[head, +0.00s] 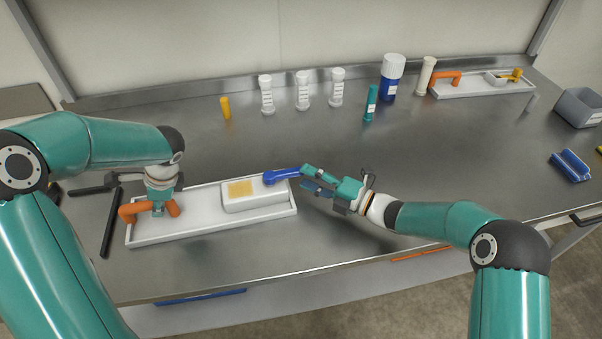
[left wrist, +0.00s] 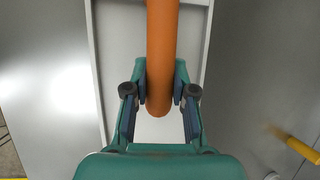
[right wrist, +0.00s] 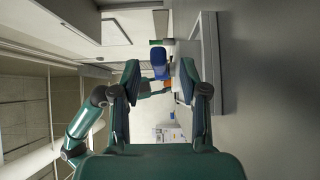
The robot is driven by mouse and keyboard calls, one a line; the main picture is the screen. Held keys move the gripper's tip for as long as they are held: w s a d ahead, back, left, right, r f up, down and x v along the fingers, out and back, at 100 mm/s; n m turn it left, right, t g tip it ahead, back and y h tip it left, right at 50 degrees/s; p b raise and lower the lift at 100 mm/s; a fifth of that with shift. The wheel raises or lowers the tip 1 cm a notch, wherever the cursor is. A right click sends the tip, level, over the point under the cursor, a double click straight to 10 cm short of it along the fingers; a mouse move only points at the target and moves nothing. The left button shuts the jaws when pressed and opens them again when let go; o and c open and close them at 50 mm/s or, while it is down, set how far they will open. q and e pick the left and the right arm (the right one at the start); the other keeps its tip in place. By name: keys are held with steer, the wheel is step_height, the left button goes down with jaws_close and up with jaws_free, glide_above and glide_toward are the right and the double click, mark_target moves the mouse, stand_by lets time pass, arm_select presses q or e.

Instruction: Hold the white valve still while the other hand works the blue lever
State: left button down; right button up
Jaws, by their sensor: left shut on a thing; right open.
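The white valve (head: 258,203) is a raised white block with a yellow label, at the right end of a long white tray (head: 190,234). An orange handle (head: 130,211) stands at the tray's left end. My left gripper (head: 158,210) is shut on the orange handle, which also shows between its fingers in the left wrist view (left wrist: 160,75). My right gripper (head: 307,181) is open, just right of the lever's free end; contact is unclear.
A second white tray (head: 470,90) with an orange handle lies at the back right. A grey bin (head: 578,108) is at far right.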

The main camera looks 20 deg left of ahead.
mark_target(300, 174)
steer(key=shift+w+a, duration=0.15)
steer(key=shift+a, duration=0.6)
steer(key=shift+w+a, duration=0.15)
steer(key=shift+a, duration=0.6)
steer(key=shift+c, duration=0.2)
jaws_close()
steer(key=shift+f, duration=0.1)
